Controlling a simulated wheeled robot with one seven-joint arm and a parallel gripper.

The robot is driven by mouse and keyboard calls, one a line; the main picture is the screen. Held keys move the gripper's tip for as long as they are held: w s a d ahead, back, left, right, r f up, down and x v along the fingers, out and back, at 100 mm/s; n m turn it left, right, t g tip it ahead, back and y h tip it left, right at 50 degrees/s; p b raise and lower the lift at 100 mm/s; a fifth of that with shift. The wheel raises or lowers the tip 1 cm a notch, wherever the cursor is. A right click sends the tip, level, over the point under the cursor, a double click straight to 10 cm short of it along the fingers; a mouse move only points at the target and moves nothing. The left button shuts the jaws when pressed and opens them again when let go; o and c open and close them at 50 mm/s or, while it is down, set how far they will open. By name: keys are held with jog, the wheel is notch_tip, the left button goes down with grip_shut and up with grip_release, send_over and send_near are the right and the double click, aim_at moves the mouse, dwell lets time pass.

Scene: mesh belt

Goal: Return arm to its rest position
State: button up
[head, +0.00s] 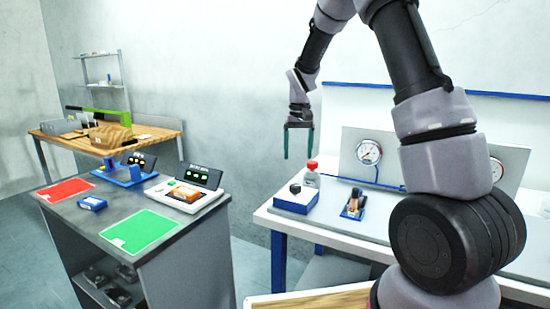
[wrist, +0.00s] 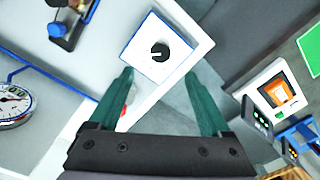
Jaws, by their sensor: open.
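My gripper (head: 299,142) hangs from my raised arm in the head view, pointing down, with its green fingers apart. It is in the air near the left end of the white bench (head: 345,227). In the wrist view, the two green fingers of my gripper (wrist: 160,100) are spread with nothing between them. A blue-and-white box with a black knob (wrist: 178,66) shows beyond the fingertips, apart from them. The same box (head: 296,202) stands on the bench in the head view.
A red-capped bottle (head: 312,174), a blue fixture (head: 353,206) and a gauge (head: 369,152) are on the white bench. A grey cabinet (head: 165,262) at left carries a red mat (head: 66,189), a green mat (head: 139,231) and a scale (head: 186,195). A gap separates cabinet and bench.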

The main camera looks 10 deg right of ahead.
jog(key=s+d+r+m+t+y, duration=0.1)
jog(key=s+d+r+m+t, duration=0.2)
jog(key=s+r, duration=1.25)
jog(key=s+d+r+t, duration=0.2)
jog(key=s+r+t, duration=0.2)
jog(key=s, duration=1)
jog(key=shift+d+r+m+y, duration=0.15)
jog(key=shift+m+y, duration=0.25)
jog(key=shift+d, duration=0.1)
